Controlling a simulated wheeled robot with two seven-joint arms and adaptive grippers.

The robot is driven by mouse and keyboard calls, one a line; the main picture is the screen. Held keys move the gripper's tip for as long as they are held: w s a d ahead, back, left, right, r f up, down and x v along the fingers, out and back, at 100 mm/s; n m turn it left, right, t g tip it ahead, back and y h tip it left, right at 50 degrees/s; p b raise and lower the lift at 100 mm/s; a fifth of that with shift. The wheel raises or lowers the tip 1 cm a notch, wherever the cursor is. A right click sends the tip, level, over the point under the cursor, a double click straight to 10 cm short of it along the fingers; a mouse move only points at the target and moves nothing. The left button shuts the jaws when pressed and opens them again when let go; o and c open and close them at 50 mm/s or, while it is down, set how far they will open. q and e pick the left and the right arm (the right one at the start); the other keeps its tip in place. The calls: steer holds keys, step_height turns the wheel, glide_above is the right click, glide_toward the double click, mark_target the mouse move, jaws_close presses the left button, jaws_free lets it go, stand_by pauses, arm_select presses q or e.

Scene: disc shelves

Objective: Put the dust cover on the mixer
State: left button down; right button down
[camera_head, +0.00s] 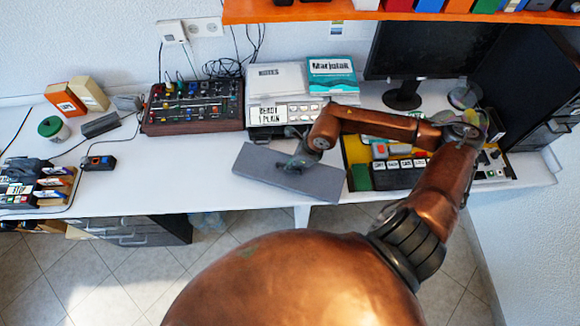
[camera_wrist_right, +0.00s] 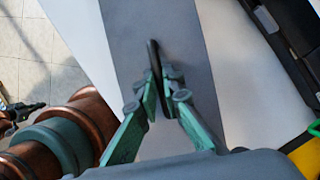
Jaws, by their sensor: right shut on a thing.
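The dust cover (camera_head: 325,182) is a flat grey panel with a dark upright handle (camera_wrist_right: 154,62) on its top. It is at the front of the white desk, tilted in the picture, its near edge about at the desk edge. I cannot tell whether the cover touches the desk. The mixer (camera_head: 193,106), a dark box with knobs, cables and wooden sides, stands uncovered behind and left of the cover. I do not see my left gripper.
A keyed unit with yellow parts (camera_head: 358,150) is to the right. A small black box (camera_head: 99,163) lies left. The desk before the mixer is clear.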

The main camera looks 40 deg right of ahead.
steer(key=shift+f, duration=0.75)
steer(key=c, duration=2.1)
jaws_free()
steer(key=shift+r, duration=0.1)
